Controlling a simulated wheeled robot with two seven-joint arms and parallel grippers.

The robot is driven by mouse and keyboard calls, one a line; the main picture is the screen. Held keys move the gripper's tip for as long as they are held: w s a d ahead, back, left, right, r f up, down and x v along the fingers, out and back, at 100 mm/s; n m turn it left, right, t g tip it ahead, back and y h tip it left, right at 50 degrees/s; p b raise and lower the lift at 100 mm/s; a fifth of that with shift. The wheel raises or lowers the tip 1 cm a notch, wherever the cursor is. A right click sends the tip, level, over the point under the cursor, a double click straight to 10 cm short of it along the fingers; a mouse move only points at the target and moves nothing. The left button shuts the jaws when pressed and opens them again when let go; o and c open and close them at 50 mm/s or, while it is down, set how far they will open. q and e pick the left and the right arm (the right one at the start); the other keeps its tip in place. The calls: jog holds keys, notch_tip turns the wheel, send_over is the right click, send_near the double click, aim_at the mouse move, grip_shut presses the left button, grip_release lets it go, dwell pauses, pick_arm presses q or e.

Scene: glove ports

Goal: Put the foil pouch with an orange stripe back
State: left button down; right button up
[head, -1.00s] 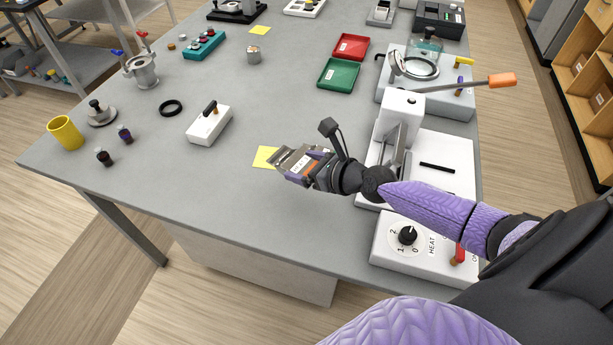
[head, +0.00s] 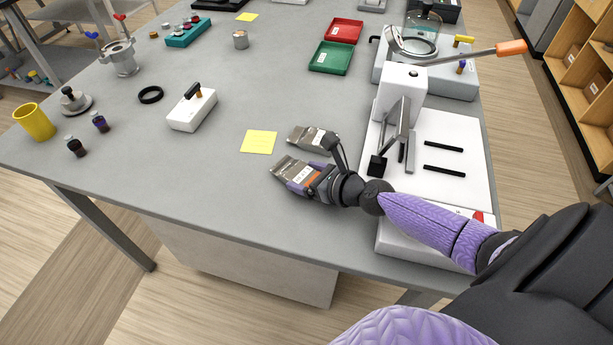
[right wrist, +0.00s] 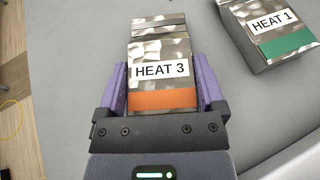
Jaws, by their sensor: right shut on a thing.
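The foil pouch with an orange stripe (right wrist: 160,99) is labelled HEAT 3. My right gripper (right wrist: 161,88) is shut on it, with one purple finger on each side. In the head view the pouch (head: 290,171) sticks out to the left of the right gripper (head: 302,178), over the grey table near its front edge. I cannot tell whether the pouch touches the table. A second foil pouch, with a green stripe and HEAT 1 label (right wrist: 273,27), lies apart from it; it also shows in the head view (head: 311,138). My left gripper is not in view.
A yellow note (head: 259,142) lies left of the pouches. A white press-like device with a lever (head: 446,135) stands right of my gripper. Green (head: 331,58) and red (head: 343,31) trays lie farther back.

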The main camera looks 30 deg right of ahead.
jog(key=o, duration=1)
jog(key=shift+f, duration=0.15)
jog(key=shift+o, duration=0.4)
jog(key=shift+r+p, duration=0.3)
jog(key=shift+r, duration=0.1)
jog(key=v, duration=1.1)
jog(key=shift+s+f, duration=0.1)
jog(key=shift+s+d+r, duration=0.15)
jog(key=shift+s+r, duration=0.05)
jog(key=shift+s, duration=0.15)
